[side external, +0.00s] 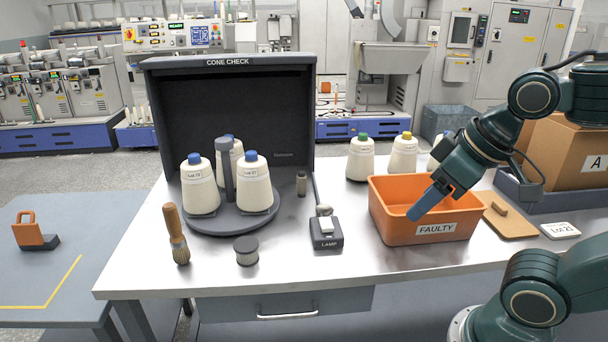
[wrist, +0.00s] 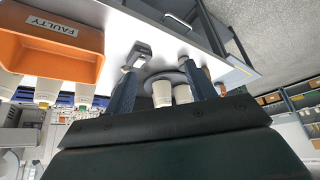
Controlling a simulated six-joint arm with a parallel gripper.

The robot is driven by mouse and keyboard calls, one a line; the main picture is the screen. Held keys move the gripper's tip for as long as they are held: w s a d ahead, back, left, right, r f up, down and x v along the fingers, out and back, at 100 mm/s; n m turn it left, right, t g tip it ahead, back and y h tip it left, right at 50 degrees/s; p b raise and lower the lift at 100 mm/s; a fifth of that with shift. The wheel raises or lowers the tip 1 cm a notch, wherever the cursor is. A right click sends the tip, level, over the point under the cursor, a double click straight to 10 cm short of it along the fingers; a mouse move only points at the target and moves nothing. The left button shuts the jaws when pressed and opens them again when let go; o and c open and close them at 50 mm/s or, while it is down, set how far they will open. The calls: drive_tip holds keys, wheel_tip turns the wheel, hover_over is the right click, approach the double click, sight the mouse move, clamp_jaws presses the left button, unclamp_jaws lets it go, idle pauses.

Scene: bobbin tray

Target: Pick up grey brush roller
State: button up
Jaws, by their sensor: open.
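In that view I cannot clearly make out the roller.
A wooden-handled brush (side external: 177,236) stands left of the roller. Behind are the turntable (side external: 232,222) with several cones and the CONE CHECK booth (side external: 230,62). The LAMP switch box (side external: 326,233) lies between roller and bin. The table is clear in front of the switch box.

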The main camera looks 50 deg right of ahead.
drive_tip(key=shift+w, duration=0.1)
drive_tip(key=m+h, duration=0.1)
drive_tip(key=m, duration=0.1)
hover_over(304, 174)
drive_tip(key=s, duration=0.5)
wheel_tip(304, 174, down, 12)
drive_tip(key=shift+a+f, duration=0.25)
drive_tip(key=shift+a, duration=0.15)
drive_tip(key=shift+w, duration=0.15)
drive_tip(key=shift+x, duration=4.3)
drive_tip(key=shift+w, duration=0.1)
